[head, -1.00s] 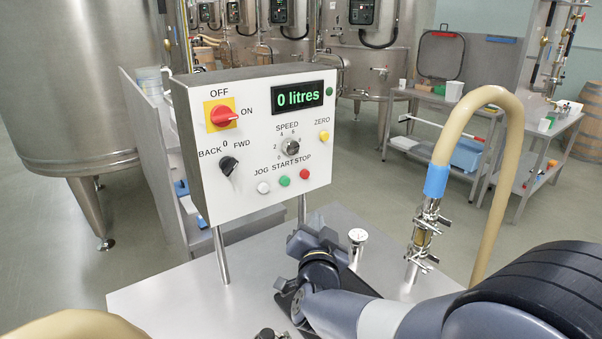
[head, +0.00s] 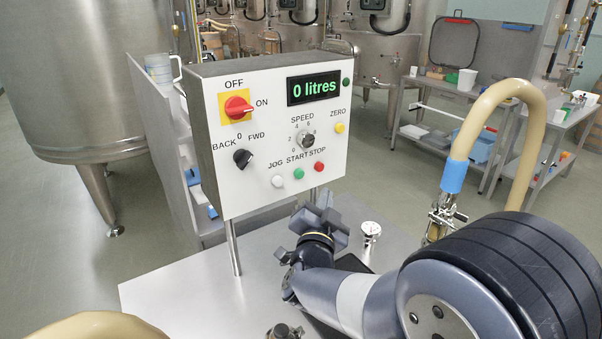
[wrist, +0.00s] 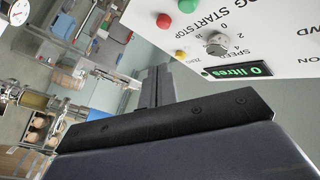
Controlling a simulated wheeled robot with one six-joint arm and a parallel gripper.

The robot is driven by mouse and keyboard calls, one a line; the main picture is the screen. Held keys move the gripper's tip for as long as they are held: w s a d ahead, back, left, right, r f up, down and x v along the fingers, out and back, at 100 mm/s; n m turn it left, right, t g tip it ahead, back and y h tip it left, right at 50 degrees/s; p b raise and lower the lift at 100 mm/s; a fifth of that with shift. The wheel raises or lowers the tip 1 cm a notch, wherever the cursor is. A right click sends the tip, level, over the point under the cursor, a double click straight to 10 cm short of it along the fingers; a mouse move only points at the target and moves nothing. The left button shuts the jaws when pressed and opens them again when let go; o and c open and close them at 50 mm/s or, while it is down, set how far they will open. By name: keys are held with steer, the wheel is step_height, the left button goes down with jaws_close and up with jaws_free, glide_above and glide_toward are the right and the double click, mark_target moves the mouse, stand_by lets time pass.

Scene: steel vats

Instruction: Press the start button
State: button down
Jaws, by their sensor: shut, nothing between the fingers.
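The green start button (head: 298,174) sits on the white front of the control box (head: 225,190), between the white jog button (head: 277,181) and the red stop button (head: 319,167). My gripper (head: 322,212) is shut and empty, below and slightly right of the start button, apart from the panel. In the wrist view the shut fingers (wrist: 156,84) point up the picture. The start button (wrist: 189,6) shows there at the top edge, beside the red stop button (wrist: 164,21). The display (head: 314,88) reads 0 litres. The red main switch (head: 238,107) is on the panel's upper left.
The box stands on posts (head: 234,248) above a steel tabletop (head: 190,285). A small gauge (head: 371,230) and a hose (head: 530,95) on a valve stand right of my gripper. The speed knob (head: 306,141) and yellow zero button (head: 339,128) sit above the buttons.

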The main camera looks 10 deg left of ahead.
mark_target(299, 174)
steer(key=w+a+p, duration=0.1)
steer(key=w+a, duration=0.3)
steer(key=a, duration=0.1)
steer(key=shift+w, duration=0.25)
stand_by(1.9)
steer(key=shift+w+a, duration=0.3)
steer(key=shift+a, duration=0.05)
steer(key=shift+w+a, duration=0.3)
steer(key=shift+a, duration=0.05)
stand_by(0.8)
steer(key=shift+b, duration=0.3)
steer(key=shift+s+d+b, duration=0.5)
steer(key=shift+s+d, duration=0.1)
steer(key=shift+d, duration=0.1)
